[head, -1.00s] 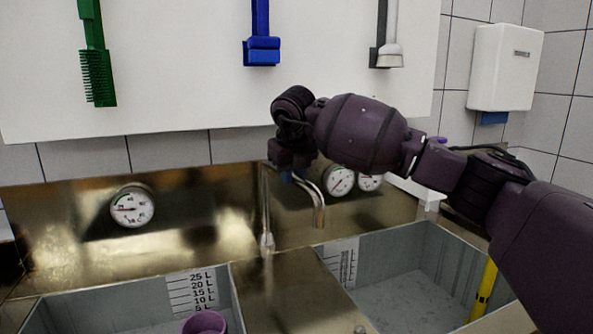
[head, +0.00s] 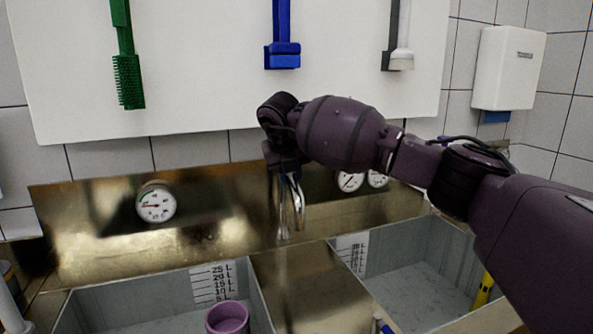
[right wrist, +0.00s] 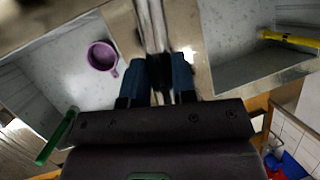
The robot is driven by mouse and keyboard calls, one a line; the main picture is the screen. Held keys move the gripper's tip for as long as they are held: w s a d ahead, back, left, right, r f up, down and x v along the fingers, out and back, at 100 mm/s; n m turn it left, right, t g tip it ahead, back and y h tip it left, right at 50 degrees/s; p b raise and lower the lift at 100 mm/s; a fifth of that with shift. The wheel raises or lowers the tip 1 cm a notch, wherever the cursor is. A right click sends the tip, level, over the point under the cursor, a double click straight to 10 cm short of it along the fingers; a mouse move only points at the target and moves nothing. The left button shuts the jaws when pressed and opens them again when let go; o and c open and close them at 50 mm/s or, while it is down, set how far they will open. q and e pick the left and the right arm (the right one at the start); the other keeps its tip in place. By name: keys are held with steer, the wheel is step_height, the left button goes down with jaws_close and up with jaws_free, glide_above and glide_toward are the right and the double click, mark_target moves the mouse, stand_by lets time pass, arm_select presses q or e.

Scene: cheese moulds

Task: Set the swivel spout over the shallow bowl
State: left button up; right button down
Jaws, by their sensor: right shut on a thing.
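The chrome swivel spout (head: 299,200) rises from the metal deck between two sunken bowls. Its free end hangs near the ridge between them, just right of its post. My right gripper (head: 288,178) is shut on the spout near its top. In the right wrist view, the blue fingers (right wrist: 157,82) stand either side of the spout's tube (right wrist: 154,35). The left bowl (head: 100,307) and the right bowl (head: 425,245) both carry litre scales; I cannot tell which is shallower. My left gripper is not in view.
A purple mug (head: 228,318) stands in the left bowl. A yellow tool (head: 483,290) leans in the right bowl. Dial gauges, including a left one (head: 156,203), sit on the metal backsplash. Green (head: 128,80) and blue (head: 283,55) brushes hang above.

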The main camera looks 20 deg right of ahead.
arm_select(q)
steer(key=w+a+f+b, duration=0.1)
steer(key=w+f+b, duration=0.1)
steer(key=b, duration=0.1)
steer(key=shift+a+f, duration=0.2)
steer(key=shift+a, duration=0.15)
arm_select(e)
steer(key=w+a+m+g+h, duration=0.2)
steer(key=w+a+m, duration=0.3)
steer(key=a+m, duration=0.3)
steer(key=a, duration=0.2)
steer(key=shift+w+a+r+g, duration=0.15)
steer(key=shift+a+g, duration=0.15)
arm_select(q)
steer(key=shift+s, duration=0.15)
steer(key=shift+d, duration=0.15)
arm_select(e)
steer(key=c, duration=0.9)
jaws_free()
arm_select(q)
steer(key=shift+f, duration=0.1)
